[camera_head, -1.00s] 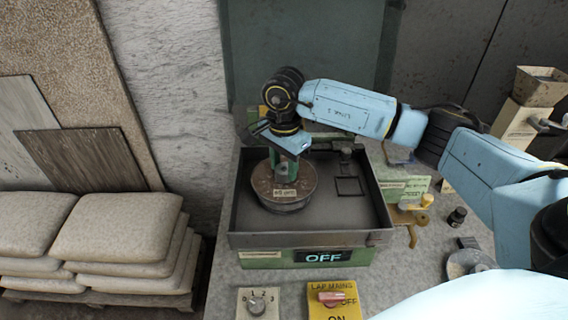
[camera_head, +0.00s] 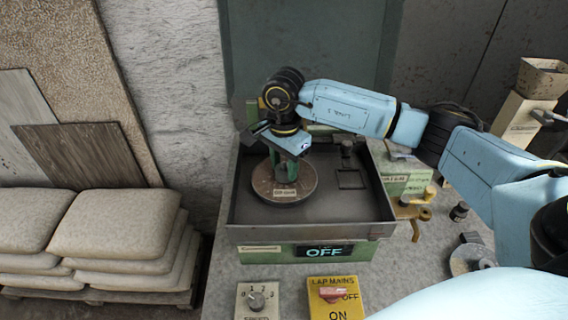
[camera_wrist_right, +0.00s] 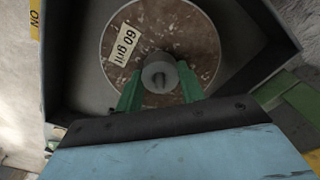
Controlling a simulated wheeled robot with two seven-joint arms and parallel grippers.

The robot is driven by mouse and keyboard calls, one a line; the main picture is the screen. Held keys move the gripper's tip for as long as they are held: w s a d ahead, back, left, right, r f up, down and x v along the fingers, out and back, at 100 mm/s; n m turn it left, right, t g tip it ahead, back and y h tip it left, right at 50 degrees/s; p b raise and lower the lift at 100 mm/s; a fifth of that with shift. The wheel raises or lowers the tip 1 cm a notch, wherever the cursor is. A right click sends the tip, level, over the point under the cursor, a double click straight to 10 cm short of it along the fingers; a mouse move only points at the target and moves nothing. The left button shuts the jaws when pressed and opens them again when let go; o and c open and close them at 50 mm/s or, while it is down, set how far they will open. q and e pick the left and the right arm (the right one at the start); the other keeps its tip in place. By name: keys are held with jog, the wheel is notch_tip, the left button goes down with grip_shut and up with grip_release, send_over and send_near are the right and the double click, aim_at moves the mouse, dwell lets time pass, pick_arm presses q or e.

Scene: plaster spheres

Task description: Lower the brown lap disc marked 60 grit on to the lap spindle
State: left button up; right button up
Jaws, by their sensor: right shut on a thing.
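The brown lap disc (camera_head: 263,186), speckled and with a pale "60 grit" label, lies flat and low inside the dark machine tray (camera_head: 240,212). In the right wrist view the disc (camera_wrist_right: 195,35) shows its label clearly and has a grey round hub (camera_wrist_right: 160,75) at its middle. My right gripper (camera_head: 287,172) is over the disc, its green fingers shut on the hub from both sides. The lap spindle is hidden beneath the disc, so I cannot see how the two meet. My left gripper is in neither view.
A green panel below the tray reads OFF (camera_head: 324,251). A speed knob (camera_head: 256,301) and yellow lap mains switch (camera_head: 333,296) are in front. Yellow fittings (camera_head: 414,212) stand right of the tray. Stacked sacks (camera_head: 115,232) are at left.

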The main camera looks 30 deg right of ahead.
jog(key=shift+f+b, duration=0.65)
jog(key=shift+f, duration=0.15)
jog(key=o, duration=1.4)
jog(key=shift+c, duration=0.2)
jog(key=shift+f, duration=0.1)
jog(key=shift+r+p, duration=1.1)
jog(key=shift+r, duration=0.95)
